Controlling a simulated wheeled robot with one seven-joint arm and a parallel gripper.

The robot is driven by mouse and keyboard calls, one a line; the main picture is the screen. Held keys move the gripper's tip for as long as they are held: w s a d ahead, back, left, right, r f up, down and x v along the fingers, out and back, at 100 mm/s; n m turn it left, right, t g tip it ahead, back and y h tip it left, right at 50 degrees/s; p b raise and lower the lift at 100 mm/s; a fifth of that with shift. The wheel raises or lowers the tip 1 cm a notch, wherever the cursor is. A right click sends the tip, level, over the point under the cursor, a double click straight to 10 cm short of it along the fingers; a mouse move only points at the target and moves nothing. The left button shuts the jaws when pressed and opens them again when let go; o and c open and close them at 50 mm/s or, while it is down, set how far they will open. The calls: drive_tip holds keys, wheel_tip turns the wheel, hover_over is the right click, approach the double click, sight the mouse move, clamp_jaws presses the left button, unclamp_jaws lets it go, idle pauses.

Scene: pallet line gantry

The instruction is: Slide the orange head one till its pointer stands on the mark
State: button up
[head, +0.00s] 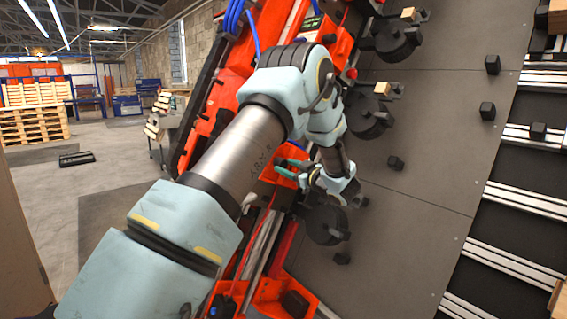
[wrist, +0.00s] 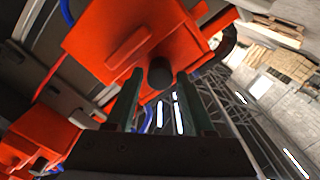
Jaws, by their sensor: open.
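An orange head (wrist: 95,40) fills the upper left of the wrist view. A dark round knob (wrist: 160,73) sticks out from it. My gripper (wrist: 159,78) is open, with one green finger on each side of the knob. I cannot tell whether either finger touches it. In the head view my gripper (head: 288,169) is beside the orange gantry, and my arm hides much of the gantry. An orange part (head: 273,177) shows beside the fingers. I cannot make out the pointer or the mark in either view.
A dark panel (head: 435,130) with black round holders (head: 397,40) and small black knobs stands to the right. Roller rails (head: 515,260) run along the far right. Wooden pallets (head: 33,122) stand at the far left. Open floor (head: 110,170) lies left of the gantry.

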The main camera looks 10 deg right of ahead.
drive_tip(key=shift+x, duration=1.1)
clamp_jaws()
drive_tip(key=shift+f, duration=0.1)
idle(0.6)
